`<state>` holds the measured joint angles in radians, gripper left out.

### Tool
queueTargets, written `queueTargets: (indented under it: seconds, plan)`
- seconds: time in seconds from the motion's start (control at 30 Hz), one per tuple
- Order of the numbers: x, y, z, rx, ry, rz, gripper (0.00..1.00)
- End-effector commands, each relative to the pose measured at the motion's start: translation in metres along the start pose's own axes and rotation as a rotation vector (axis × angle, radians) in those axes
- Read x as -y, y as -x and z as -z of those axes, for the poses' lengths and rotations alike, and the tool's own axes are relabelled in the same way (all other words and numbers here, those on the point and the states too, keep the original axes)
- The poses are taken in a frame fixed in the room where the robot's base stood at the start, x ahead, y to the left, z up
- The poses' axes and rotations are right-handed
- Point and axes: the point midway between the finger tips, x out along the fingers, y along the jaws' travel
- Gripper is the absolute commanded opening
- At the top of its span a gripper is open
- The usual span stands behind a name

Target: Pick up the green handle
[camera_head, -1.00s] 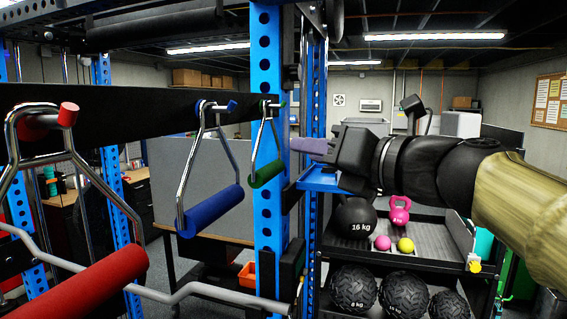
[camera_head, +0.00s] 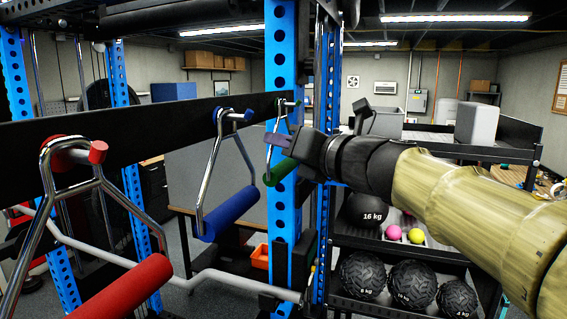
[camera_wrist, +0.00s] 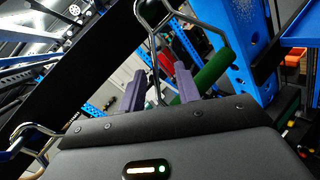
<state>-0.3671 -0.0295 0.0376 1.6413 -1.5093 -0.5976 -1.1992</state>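The green handle (camera_head: 281,172) hangs by its metal frame from a hook on the black beam, close to the blue post. In the wrist view the green grip (camera_wrist: 211,72) lies tilted, just right of the right finger. My gripper (camera_head: 277,140) is at the handle's frame, slightly above the green grip, and overlaps it in the head view. In the wrist view my gripper (camera_wrist: 158,75) has its two purple fingers apart. One metal leg of the frame shows between them. I cannot tell whether the fingers touch the handle.
A blue handle (camera_head: 230,213) and a red handle (camera_head: 124,287) hang left along the black beam (camera_head: 150,134). The blue post (camera_head: 281,75) is right beside the green handle. A rack with balls and a 16 kg kettlebell (camera_head: 366,210) stands below my arm.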

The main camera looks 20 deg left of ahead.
Motion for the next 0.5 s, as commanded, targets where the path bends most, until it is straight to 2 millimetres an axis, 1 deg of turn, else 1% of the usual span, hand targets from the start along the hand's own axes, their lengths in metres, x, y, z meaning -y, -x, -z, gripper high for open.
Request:
queueTargets:
  seconds: [0.2,0.33,0.4,0.5]
  plan:
    - [-0.001,-0.025,-0.007,-0.002,-0.003,-0.001,0.33]
    - [0.0,-0.043,-0.006,-0.002,-0.003,-0.001,0.33]
    - [0.0,-0.048,-0.005,-0.001,-0.002,-0.001,0.33]
    - [0.001,-0.05,-0.004,0.0,-0.001,0.001,0.33]
